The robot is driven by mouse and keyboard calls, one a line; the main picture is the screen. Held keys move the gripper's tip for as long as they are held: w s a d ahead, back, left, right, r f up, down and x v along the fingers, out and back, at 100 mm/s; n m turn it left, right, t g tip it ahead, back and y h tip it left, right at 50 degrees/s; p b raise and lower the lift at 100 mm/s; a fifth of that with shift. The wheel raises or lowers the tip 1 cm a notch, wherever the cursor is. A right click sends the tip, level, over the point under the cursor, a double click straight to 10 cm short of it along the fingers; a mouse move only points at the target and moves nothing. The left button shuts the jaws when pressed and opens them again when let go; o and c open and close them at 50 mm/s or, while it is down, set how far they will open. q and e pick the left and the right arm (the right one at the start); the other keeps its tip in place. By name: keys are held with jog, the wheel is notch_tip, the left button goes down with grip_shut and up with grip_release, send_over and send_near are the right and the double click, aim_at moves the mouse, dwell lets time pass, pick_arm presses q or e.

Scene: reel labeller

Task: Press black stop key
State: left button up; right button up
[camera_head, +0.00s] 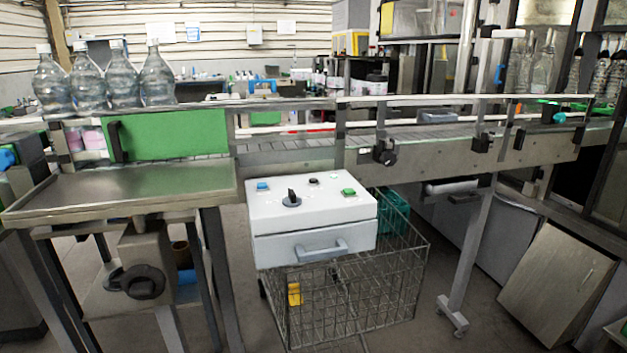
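A white control box (312,215) stands in the middle of the view, in front of the conveyor. Its top panel carries a small black key (313,181) toward the back, a blue key (262,186) at the left, a green key (348,192) at the right and a larger black rotary knob (292,199) near the middle. The small black key is unobstructed; whether it is pressed in cannot be told. Neither of my grippers shows in the head view.
A grey handle (321,251) sticks out from the box front. A wire basket (350,300) stands below it. A metal tray (130,190) and a black handwheel (137,282) are at the left. The conveyor (440,140) runs behind. The air above the panel is clear.

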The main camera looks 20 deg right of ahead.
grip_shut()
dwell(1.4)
